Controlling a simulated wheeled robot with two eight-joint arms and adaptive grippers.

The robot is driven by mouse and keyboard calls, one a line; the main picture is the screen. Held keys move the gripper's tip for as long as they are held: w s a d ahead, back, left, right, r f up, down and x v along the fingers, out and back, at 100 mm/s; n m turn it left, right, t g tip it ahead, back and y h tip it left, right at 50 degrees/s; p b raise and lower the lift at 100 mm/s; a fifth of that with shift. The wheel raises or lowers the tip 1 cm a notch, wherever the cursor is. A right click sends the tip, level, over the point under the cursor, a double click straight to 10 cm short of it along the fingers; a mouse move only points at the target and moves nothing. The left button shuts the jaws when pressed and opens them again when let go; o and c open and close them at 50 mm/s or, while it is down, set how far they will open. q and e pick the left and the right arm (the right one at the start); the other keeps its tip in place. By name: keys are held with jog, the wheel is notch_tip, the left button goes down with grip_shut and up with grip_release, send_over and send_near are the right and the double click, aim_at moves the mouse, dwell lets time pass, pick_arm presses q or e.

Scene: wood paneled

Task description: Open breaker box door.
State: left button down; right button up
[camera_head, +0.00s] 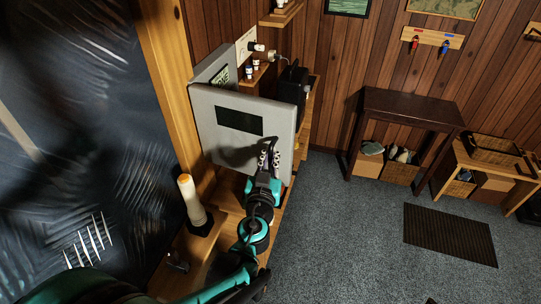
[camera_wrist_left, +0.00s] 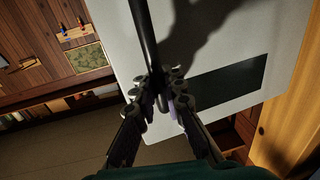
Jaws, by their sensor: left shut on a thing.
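The breaker box door (camera_head: 205,116) is a light grey panel with a black rectangle (camera_head: 239,120) on its face. It stands out at an angle from the grey box body (camera_head: 213,68), where a green label shows behind its upper left edge. My left gripper (camera_head: 269,150) is at the lower right part of the door. In the left wrist view, the gripper (camera_wrist_left: 160,90) is shut around the end of a dark bar handle (camera_wrist_left: 145,38) in front of the door (camera_wrist_left: 215,38). My right gripper is not in view.
A wooden post (camera_head: 166,75) is left of the box. A candle-like white cylinder (camera_head: 190,199) stands on the wooden bench below. A black object (camera_head: 293,88) is just behind the door's right edge.

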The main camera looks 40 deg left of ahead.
aim_at(275, 119)
pick_arm(q)
jog(key=shift+d, duration=0.1)
dwell(0.3)
jog(key=c, duration=1.9)
grip_release()
jog(key=shift+o, duration=0.2)
jog(key=shift+d, duration=0.2)
jog(key=shift+a, duration=0.1)
jog(key=shift+r, duration=5.05)
jog(key=shift+s+f, duration=0.1)
